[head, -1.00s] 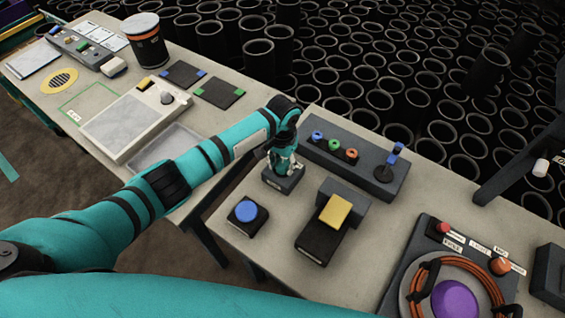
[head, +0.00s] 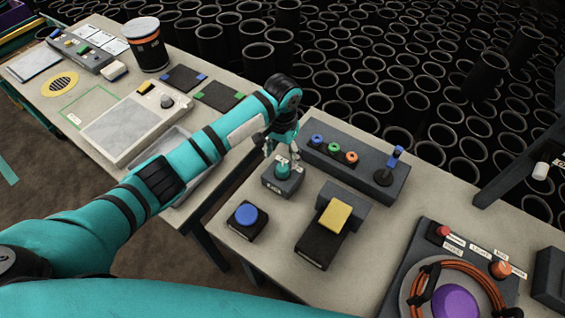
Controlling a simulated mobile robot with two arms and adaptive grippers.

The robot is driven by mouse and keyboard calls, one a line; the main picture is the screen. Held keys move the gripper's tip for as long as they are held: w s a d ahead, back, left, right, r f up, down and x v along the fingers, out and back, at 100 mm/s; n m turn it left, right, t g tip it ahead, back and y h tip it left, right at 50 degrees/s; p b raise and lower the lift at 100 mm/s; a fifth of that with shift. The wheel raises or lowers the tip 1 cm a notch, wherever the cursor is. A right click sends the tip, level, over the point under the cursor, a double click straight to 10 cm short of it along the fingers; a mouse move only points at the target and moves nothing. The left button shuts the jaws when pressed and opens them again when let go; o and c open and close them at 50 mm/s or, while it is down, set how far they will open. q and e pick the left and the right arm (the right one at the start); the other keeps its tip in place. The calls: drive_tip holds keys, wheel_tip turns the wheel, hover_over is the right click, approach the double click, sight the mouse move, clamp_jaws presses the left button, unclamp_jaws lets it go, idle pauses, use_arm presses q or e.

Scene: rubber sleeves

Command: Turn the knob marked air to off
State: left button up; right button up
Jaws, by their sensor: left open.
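A small dark grey box (head: 277,187) with a teal knob (head: 284,171) on top stands near the left edge of the right-hand table. Small white labels sit around the knob, but the marking is too small to read, so I cannot tell whether it says air or off. My left gripper (head: 281,149) points down just above the knob, its open fingers close over it. I cannot tell whether a fingertip touches the knob. My right gripper is not in view.
A panel with blue, green and orange knobs and a joystick (head: 354,160) stands close behind. A blue button box (head: 246,219) and a yellow-topped pedal (head: 333,220) are in front. A coiled orange cable (head: 435,274) lies at the right. A gap separates the tables.

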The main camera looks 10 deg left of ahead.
sight(283, 167)
use_arm(q)
wheel_tip(283, 167, up, 5)
drive_tip(key=shift+r, duration=0.15)
idle(0.5)
